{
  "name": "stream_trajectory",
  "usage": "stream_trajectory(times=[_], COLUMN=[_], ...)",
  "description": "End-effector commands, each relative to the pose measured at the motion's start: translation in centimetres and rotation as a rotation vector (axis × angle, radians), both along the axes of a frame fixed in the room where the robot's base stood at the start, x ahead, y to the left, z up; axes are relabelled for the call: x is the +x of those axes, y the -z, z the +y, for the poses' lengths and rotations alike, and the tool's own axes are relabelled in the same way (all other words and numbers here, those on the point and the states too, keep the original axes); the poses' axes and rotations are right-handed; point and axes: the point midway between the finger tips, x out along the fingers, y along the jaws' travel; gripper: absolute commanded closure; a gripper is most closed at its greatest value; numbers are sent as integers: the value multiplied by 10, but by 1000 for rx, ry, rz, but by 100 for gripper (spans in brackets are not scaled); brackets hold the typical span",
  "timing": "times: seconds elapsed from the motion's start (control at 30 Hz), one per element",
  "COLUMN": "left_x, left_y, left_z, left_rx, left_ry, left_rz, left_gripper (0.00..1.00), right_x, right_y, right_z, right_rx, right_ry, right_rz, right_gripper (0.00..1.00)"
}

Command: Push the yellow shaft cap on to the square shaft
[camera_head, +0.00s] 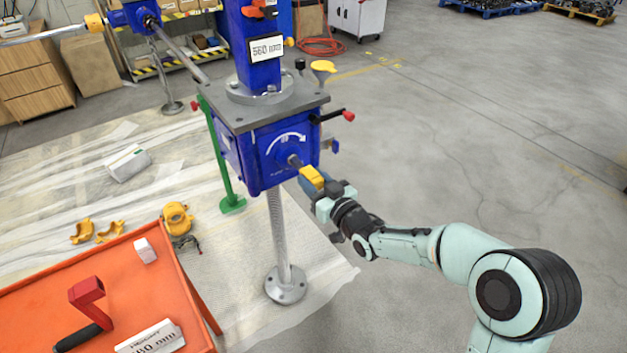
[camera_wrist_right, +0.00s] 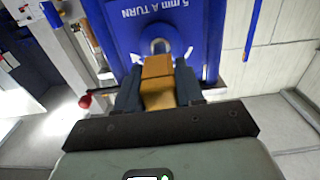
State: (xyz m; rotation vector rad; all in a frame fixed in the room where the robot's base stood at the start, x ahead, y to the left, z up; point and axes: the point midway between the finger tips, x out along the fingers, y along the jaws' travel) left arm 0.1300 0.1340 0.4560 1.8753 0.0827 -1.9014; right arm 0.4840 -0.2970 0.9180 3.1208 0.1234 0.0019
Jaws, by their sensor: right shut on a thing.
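The yellow shaft cap (camera_head: 312,178) is held between the fingers of my right gripper (camera_head: 322,187), just in front of the blue jack's gearbox (camera_head: 268,155). The square shaft (camera_head: 294,161) sticks out of the gearbox face toward the cap. In the right wrist view the cap (camera_wrist_right: 158,82) sits between the two dark fingers, in line with the round shaft opening (camera_wrist_right: 158,46). Whether the cap touches the shaft or is a little apart I cannot tell. My left gripper is not in view.
An orange table (camera_head: 120,290) at the lower left bears a red crank with a black handle and white labels. A red-knobbed lever (camera_head: 348,115) sticks out right of the gearbox. Floor to the right is clear.

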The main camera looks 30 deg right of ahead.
Motion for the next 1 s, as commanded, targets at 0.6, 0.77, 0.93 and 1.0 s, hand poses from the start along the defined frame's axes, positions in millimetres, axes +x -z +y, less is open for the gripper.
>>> stream_trajectory(times=[0.6, 0.77, 0.93, 1.0], left_x=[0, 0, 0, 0], left_y=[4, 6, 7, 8], left_z=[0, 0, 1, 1], left_rx=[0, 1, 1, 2], left_ry=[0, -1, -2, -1], left_rz=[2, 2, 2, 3], left_gripper=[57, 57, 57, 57], right_x=[1, 5, 10, 11], right_y=[1, 1, 1, 2], right_z=[0, 1, 1, 1], right_rx=[0, 0, 0, 0], right_ry=[0, -1, -1, -1], right_rz=[0, 0, -1, 0], right_gripper=[93, 93, 93, 93])
